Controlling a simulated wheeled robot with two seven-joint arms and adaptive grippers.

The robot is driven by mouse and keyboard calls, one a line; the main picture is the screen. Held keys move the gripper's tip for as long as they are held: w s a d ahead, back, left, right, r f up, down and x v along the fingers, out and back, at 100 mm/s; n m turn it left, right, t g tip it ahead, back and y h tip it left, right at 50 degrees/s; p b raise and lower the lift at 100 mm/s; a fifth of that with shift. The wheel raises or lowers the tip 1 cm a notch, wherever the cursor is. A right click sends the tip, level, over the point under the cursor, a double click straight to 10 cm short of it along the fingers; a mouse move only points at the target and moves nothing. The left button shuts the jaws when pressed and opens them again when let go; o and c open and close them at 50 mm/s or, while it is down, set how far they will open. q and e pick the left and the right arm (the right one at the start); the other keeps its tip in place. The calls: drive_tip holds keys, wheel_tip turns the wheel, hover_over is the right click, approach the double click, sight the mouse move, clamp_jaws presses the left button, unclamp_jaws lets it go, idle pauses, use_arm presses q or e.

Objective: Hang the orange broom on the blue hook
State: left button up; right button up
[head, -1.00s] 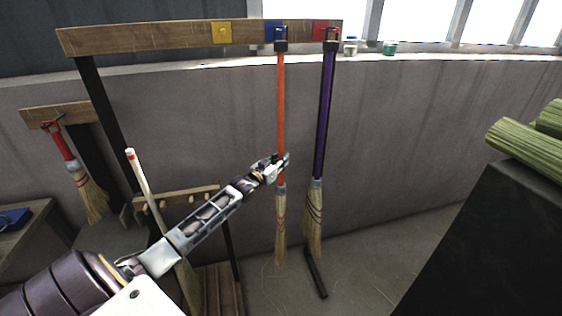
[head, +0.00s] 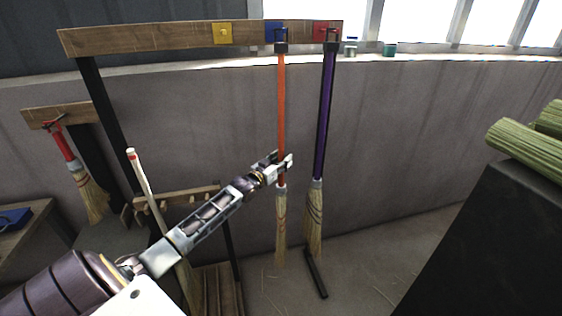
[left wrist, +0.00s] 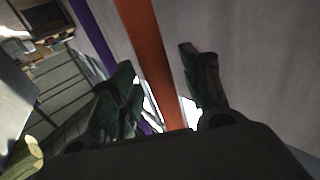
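The orange broom (head: 281,110) hangs upright at the blue hook (head: 276,32) on the wooden rail, its black top cap at the hook and its bristles down. Whether its loop is fully over the hook is too small to tell. My left gripper (head: 283,160) is at the lower part of the orange handle, just above the bristles. In the left wrist view the orange handle (left wrist: 153,50) runs between the two spread fingers (left wrist: 165,90), with a gap on the right side. My right gripper is not in view.
A purple broom (head: 325,110) hangs close by on the right at the red hook (head: 321,27). The yellow hook (head: 222,33) is empty. A white-handled broom (head: 142,180) stands at left. A black block with straw bundles (head: 525,150) stands at right.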

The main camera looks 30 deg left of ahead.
use_arm(q)
drive_tip(key=s, duration=1.2)
drive_tip(key=shift+a, duration=0.15)
idle(1.1)
idle(0.4)
drive_tip(key=shift+f, duration=0.1)
